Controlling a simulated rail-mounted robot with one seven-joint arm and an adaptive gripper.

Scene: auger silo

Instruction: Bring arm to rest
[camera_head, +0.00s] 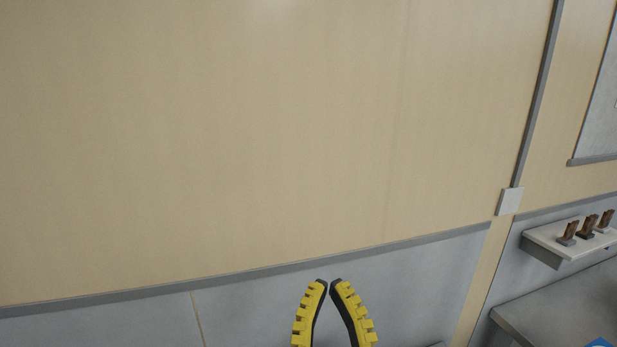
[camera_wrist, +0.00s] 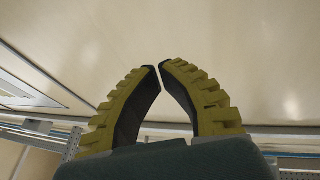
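My gripper (camera_head: 329,284) shows at the bottom middle of the head view, in front of the wall. Its two yellow ribbed fingers with black inner pads point upward. Their tips come together with only a sliver of a gap, and nothing is held between them. In the wrist view the fingers of my gripper (camera_wrist: 159,67) arch toward each other, empty, against a pale panelled surface. The rest of my arm is out of the head view.
A beige wall (camera_head: 250,140) with grey lower panels fills most of the head view. At the right, a small shelf (camera_head: 545,243) holds several brown-and-grey pieces above a grey worktop (camera_head: 560,310). A white wall box (camera_head: 509,201) is nearby. The space around my gripper looks clear.

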